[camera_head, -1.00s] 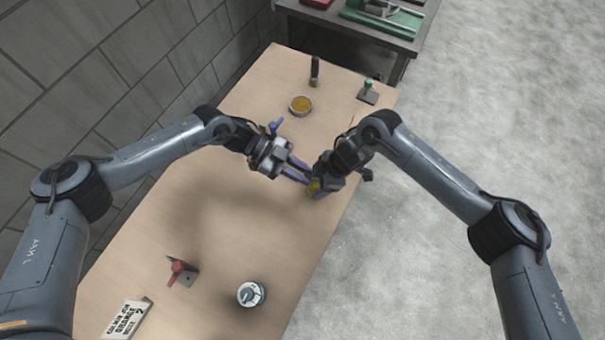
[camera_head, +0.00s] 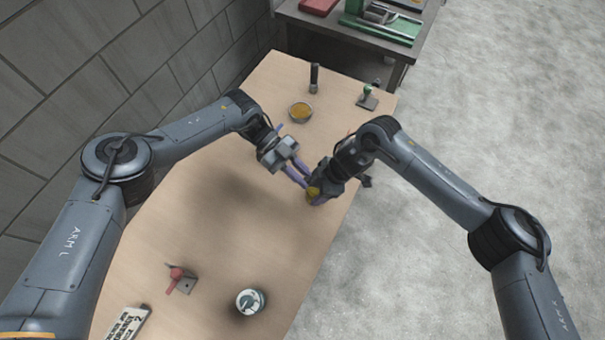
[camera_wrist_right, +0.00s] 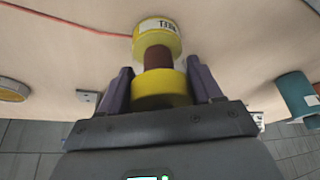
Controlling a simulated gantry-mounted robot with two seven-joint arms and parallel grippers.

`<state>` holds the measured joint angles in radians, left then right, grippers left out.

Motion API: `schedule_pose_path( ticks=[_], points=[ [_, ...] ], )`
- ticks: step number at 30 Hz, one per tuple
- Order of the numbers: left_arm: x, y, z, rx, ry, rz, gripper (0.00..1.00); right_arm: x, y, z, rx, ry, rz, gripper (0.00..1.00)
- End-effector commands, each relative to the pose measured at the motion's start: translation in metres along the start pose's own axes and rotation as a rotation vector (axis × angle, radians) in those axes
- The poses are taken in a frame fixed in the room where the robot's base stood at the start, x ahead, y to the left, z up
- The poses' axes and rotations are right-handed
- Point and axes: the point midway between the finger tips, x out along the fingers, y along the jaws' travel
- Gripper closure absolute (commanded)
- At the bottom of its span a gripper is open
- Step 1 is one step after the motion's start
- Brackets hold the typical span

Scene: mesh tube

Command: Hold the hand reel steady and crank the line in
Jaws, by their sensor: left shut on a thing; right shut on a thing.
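The hand reel (camera_head: 314,191) is small and yellow, near the right edge of the table. In the right wrist view the reel (camera_wrist_right: 155,92) shows yellow ends and a brown middle, with a printed label on its far end. A red line (camera_wrist_right: 70,20) runs from it across the tabletop. My right gripper (camera_wrist_right: 161,75) is shut on the near yellow end, a purple finger on each side. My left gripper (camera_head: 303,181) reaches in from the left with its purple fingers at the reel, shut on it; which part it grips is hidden.
Behind are a round tin with orange-brown contents (camera_head: 300,112), a dark upright cylinder (camera_head: 314,78) and a green-knobbed stand (camera_head: 367,97). In front are a red-handled fixture (camera_head: 179,280), a round white-and-teal container (camera_head: 250,301) and a printed sign (camera_head: 127,323). The table (camera_head: 225,215) is clear mid-left.

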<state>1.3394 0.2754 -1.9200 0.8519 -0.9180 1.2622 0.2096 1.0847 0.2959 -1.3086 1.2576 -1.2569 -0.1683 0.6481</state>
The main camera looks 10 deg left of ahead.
Motion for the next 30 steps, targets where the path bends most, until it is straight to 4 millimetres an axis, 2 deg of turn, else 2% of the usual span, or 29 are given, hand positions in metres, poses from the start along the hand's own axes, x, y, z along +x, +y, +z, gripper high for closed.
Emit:
schedule_pose_path(
  ticks=[1, 2, 7, 19, 30],
  points=[
    [0.000, 0.000, 0.001, 0.000, -0.003, -0.002, 1.00, -0.001, 0.000, -0.002, -0.003, 0.003, 0.000, 0.70],
    [-0.001, 0.000, 0.001, 0.000, -0.003, -0.002, 0.79, -0.001, 0.000, -0.002, -0.003, 0.003, -0.001, 0.70],
    [-0.001, 0.000, 0.000, 0.000, -0.002, -0.002, 0.54, 0.000, 0.000, -0.001, -0.002, 0.002, -0.001, 0.70],
    [-0.008, -0.001, -0.001, 0.003, 0.000, -0.003, 0.54, 0.001, -0.002, 0.000, -0.002, 0.000, -0.004, 0.70],
    [-0.053, -0.001, 0.000, 0.000, -0.004, -0.003, 0.54, 0.001, -0.001, 0.001, 0.000, -0.002, -0.003, 0.70]
  ],
)
